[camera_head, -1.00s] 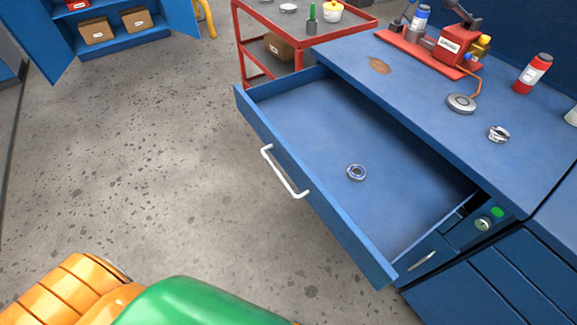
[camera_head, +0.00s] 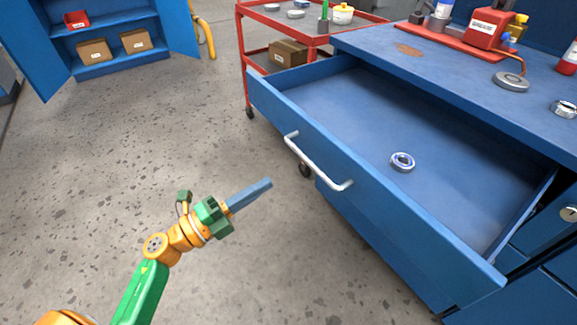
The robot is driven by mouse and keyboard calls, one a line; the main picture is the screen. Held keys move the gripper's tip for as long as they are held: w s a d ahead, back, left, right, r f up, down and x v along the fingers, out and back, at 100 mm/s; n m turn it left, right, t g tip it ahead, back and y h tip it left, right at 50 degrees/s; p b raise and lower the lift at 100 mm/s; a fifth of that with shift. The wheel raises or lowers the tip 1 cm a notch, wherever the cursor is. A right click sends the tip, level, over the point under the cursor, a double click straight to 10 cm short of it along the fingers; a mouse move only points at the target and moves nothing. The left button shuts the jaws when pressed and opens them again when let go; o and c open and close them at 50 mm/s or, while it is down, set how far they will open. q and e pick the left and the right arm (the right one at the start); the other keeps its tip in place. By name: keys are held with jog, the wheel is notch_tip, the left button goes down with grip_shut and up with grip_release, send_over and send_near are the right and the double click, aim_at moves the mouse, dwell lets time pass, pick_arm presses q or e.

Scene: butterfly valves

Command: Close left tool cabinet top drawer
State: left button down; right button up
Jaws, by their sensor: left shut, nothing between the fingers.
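The top drawer (camera_head: 345,185) of the blue tool cabinet (camera_head: 455,75) is pulled far out, its front facing the lower left. A white bar handle (camera_head: 315,165) is fixed to the drawer front. A small metal ring-shaped part (camera_head: 402,162) lies on the drawer floor. My left gripper (camera_head: 268,183) is shut and empty, in front of the drawer and left of the handle, with a visible gap between them. Its blue-grey fingers point to the upper right. My right gripper is not in view.
A red cart (camera_head: 243,50) with a box and small items stands behind the drawer. A red tool stand (camera_head: 440,36) and small parts sit on the cabinet top. An open blue cupboard (camera_head: 122,60) stands at the back left. The grey floor between is clear.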

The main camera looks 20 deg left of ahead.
pick_arm(q)
jog(key=x, duration=0.8)
jog(key=shift+p, duration=0.45)
